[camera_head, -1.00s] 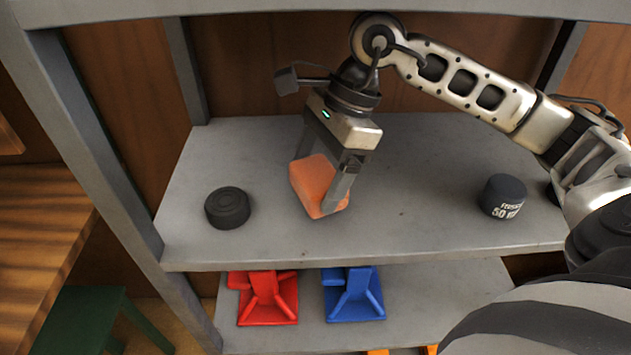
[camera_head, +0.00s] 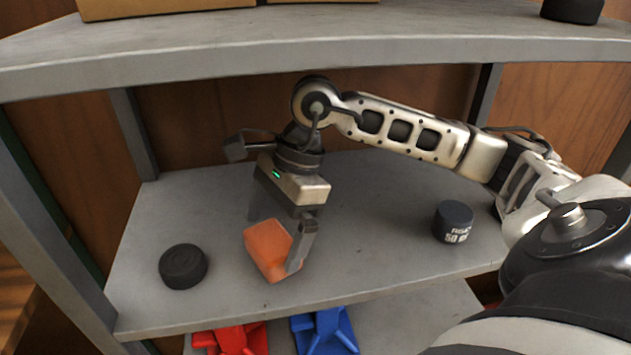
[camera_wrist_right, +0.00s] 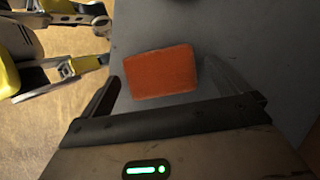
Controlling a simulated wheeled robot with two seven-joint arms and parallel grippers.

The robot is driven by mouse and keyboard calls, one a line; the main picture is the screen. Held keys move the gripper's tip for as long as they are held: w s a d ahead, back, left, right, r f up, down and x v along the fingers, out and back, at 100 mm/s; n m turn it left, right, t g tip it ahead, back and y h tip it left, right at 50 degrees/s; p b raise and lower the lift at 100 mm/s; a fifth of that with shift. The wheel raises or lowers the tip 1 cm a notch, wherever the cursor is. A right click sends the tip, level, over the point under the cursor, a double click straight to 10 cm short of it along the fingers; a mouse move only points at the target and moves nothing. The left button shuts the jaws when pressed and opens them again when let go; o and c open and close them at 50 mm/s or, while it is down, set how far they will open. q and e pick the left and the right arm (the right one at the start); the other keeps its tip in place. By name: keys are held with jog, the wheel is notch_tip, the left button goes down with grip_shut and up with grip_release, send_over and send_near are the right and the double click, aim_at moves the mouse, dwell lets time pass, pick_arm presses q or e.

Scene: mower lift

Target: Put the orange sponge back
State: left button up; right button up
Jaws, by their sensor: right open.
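The orange sponge (camera_head: 268,250) rests on the grey middle shelf (camera_head: 375,255), right of a black puck. My right gripper (camera_head: 278,245) reaches down over it with open jaws, one finger on each side. In the right wrist view the sponge (camera_wrist_right: 160,72) lies between and just beyond the fingertips of the right gripper (camera_wrist_right: 165,85), with gaps at both sides. My left gripper does not show.
The black puck (camera_head: 183,267) lies left of the sponge. A dark labelled cylinder (camera_head: 453,222) stands at the right. Red (camera_head: 232,340) and blue (camera_head: 325,332) items sit on the shelf below. The upper shelf (camera_head: 300,50) overhangs the arm. Bare shelf lies between sponge and cylinder.

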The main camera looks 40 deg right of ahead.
aim_at(278, 235)
jog(key=d+r, duration=0.2)
jog(key=shift+s+d+r+b, duration=0.15)
jog(key=shift+s+r+b, duration=0.05)
jog(key=shift+r+b, duration=0.15)
jog(key=d+b, duration=0.1)
jog(key=d, duration=0.2)
jog(key=s+d+b, duration=0.1)
jog(key=d, duration=0.2)
jog(key=d+b, duration=0.1)
jog(key=d, duration=0.3)
jog(key=shift+s, duration=0.3)
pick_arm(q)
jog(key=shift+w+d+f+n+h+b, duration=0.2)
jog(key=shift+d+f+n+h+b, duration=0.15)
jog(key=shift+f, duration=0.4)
pick_arm(e)
jog(key=shift+s+d+r, duration=0.1)
jog(key=shift+d, duration=0.3)
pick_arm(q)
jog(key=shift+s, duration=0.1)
